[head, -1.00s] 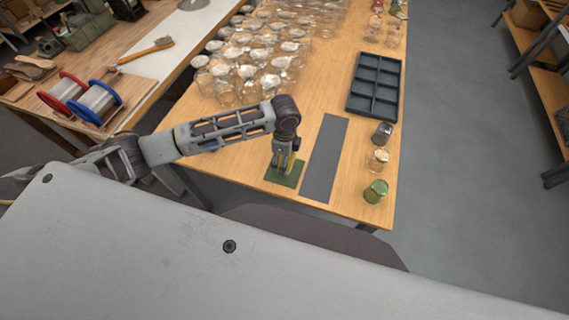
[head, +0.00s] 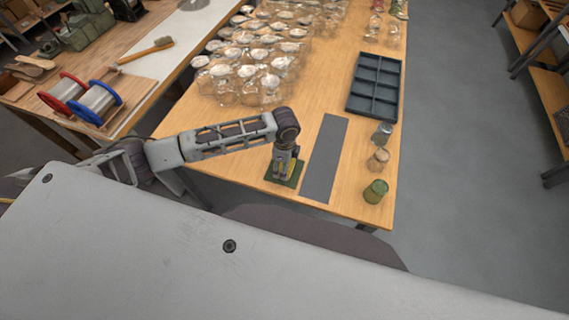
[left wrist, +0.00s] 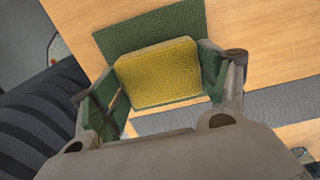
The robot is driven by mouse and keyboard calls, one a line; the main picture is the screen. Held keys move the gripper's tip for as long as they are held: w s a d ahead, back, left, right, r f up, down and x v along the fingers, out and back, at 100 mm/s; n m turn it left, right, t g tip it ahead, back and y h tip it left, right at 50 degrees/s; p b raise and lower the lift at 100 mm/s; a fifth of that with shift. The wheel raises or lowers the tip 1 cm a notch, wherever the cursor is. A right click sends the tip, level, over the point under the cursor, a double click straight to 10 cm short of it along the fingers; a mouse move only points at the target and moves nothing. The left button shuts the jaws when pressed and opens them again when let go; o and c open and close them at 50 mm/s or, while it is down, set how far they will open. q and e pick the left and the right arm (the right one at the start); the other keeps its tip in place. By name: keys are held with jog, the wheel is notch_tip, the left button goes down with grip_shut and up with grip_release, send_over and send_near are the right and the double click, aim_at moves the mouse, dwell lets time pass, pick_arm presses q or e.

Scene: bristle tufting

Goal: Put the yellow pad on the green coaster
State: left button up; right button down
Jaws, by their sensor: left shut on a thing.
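The yellow pad (left wrist: 158,74) shows in the left wrist view between the two fingers of my left gripper (left wrist: 160,82). The gripper is shut on it, one finger against each side. The green coaster (left wrist: 150,30) lies flat on the wooden table beneath and beyond the pad. The pad covers part of the coaster; whether it touches it I cannot tell. In the head view my left gripper (head: 283,175) points down over the green coaster (head: 296,177) and hides most of the pad. My right gripper is not in view.
A long grey mat (head: 325,160) lies right of the coaster. Three small jars stand along the right edge, with a green one (head: 376,191) nearest. A dark compartment tray (head: 374,86) lies behind them. Many clear jars (head: 245,60) crowd the far left of the table.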

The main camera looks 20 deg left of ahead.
pick_arm(q)
jog(key=o, duration=0.9)
jog(key=shift+f, duration=0.1)
jog(key=shift+r+b, duration=0.3)
jog(key=shift+r, duration=5.85)
